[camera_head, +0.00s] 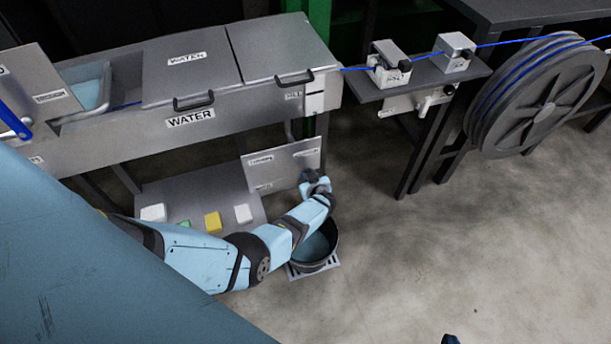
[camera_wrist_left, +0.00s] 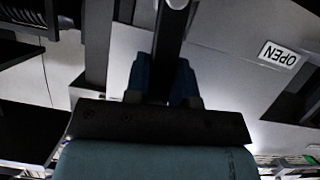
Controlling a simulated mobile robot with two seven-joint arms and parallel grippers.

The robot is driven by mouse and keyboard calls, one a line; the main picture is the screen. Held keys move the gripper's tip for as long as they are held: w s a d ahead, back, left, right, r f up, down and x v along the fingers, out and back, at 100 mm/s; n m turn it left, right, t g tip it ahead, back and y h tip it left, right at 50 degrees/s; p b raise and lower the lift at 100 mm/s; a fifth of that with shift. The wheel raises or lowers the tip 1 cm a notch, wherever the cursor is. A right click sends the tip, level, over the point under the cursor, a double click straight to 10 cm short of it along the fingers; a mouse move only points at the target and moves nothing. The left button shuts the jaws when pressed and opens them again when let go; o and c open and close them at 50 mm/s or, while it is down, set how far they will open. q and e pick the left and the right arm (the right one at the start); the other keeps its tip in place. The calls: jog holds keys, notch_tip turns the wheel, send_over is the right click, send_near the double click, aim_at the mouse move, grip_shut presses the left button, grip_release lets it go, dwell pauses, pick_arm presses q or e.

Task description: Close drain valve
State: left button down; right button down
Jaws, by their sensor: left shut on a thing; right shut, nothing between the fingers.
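My left arm reaches from the left to the labelled panel (camera_head: 283,165) under the water trough. In the left wrist view, my left gripper (camera_wrist_left: 163,82) is shut around a dark bar (camera_wrist_left: 171,42), which appears to be the drain valve handle. The bar runs up to a pale round end at the top. A white label reading OPEN (camera_wrist_left: 279,54) lies to its right, upside down. In the head view my wrist hides the handle. Only a dark tip of my right gripper (camera_head: 450,340) shows at the bottom edge; it is shut and empty.
A dark bucket (camera_head: 315,247) stands on a floor grate (camera_head: 326,268) just below my left wrist. Small blocks lie on the lower shelf (camera_head: 185,190). A cable reel (camera_head: 530,95) and side table (camera_head: 440,78) stand at right. The floor at right is clear.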

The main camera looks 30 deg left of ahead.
pick_arm(q)
jog(key=shift+w+d+m, duration=0.2)
jog(key=shift+d+m, duration=0.1)
jog(key=shift+g, duration=0.3)
jog(key=c, duration=1)
grip_release()
jog(key=shift+w, duration=0.1)
jog(key=shift+o, duration=0.2)
jog(key=shift+r, duration=0.1)
pick_arm(e)
jog(key=shift+r, duration=0.15)
